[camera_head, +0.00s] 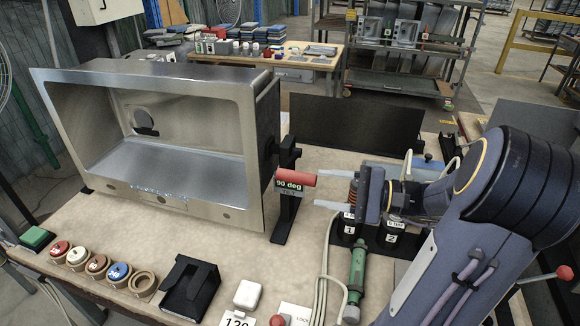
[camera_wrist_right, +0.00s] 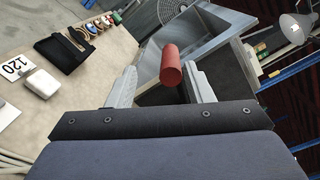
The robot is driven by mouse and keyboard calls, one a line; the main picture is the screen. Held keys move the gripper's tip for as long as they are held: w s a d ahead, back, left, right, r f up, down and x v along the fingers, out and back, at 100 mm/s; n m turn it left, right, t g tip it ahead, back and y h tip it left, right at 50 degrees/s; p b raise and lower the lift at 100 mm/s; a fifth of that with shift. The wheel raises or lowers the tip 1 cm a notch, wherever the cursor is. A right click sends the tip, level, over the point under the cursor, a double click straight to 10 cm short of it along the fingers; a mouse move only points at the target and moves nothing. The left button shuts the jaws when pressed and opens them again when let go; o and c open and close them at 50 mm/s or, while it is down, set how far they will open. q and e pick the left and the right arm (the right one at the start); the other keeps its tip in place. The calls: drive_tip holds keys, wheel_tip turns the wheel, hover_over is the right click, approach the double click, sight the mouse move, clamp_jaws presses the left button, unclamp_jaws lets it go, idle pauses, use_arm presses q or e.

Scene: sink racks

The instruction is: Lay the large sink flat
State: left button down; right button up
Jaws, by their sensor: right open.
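The large steel sink (camera_head: 248,150) stands tipped up on the bench, its open bowl facing me. It also shows in the right wrist view (camera_wrist_right: 205,35). Beside its right side is a black stand (camera_head: 287,212) with a red handle (camera_head: 300,177) and a label reading "90 deg" (camera_head: 289,188). My right gripper (camera_head: 327,184) is open, its fingers pointing left at the red handle. In the right wrist view, the red handle (camera_wrist_right: 171,66) lies ahead between the two fingertips (camera_wrist_right: 160,76); I see no finger touching it. My left gripper is not in view.
Coloured round buttons (camera_head: 98,263), a black holder (camera_head: 190,288) and a white block (camera_head: 248,295) line the bench's front. A dark panel (camera_head: 355,122) stands behind.

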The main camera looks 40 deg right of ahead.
sight(281, 175)
drive_tip(key=shift+m+t, duration=0.3)
drive_tip(key=shift+t, duration=0.1)
drive_tip(key=w, duration=0.1)
drive_tip(key=w+a+p, duration=0.1)
drive_tip(key=w, duration=0.1)
drive_tip(key=w+a, duration=0.1)
drive_tip(key=w, duration=0.1)
drive_tip(key=shift+w+a+r+p, duration=0.1)
drive_tip(key=shift+w+a+p, duration=0.1)
drive_tip(key=shift+p, duration=0.15)
drive_tip(key=shift+w+a, duration=0.3)
drive_tip(key=shift+w, duration=0.15)
clamp_jaws()
